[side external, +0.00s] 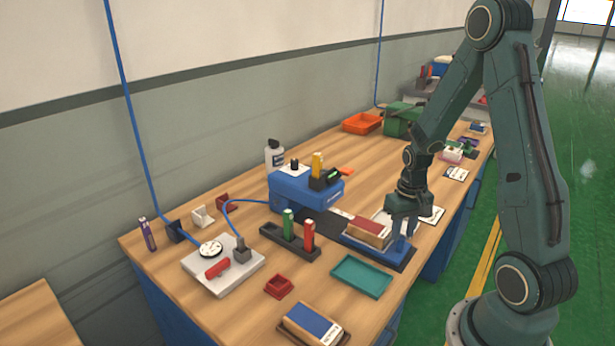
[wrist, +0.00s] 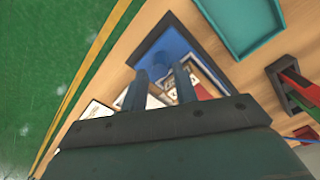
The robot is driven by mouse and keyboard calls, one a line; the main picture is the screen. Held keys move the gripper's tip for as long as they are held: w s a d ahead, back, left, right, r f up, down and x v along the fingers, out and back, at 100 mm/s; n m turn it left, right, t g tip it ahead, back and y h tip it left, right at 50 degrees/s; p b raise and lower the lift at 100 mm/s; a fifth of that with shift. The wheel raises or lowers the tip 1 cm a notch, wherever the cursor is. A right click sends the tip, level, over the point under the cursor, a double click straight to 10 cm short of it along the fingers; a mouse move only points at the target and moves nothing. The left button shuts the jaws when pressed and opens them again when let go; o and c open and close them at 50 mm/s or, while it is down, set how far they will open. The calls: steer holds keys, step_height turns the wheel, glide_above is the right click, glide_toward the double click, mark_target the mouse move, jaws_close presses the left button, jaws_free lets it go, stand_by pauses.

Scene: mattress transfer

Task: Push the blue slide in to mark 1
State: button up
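A flat blue piece (side external: 378,247), which looks like the blue slide, lies on a dark base (side external: 401,264) near the table's front edge. In the wrist view the blue piece (wrist: 184,52) shows beyond my fingertips, inside a dark frame (wrist: 150,42). My gripper (side external: 411,231) points down over its right side, beside a red-topped block (side external: 369,229). In the wrist view my gripper (wrist: 159,75) has its two fingers apart with nothing clearly held between them. I cannot tell whether a finger touches the blue piece. Mark 1 cannot be made out.
A teal tray (side external: 361,276) stands in front. A dark rack with a green bottle (side external: 288,224) and a red bottle (side external: 308,234) stands to the left. A blue machine (side external: 305,191) is behind. A blue-topped block (side external: 313,320) lies in a tray at the front.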

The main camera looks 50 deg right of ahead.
mark_target(402, 238)
steer(key=shift+f, duration=1.95)
jaws_close()
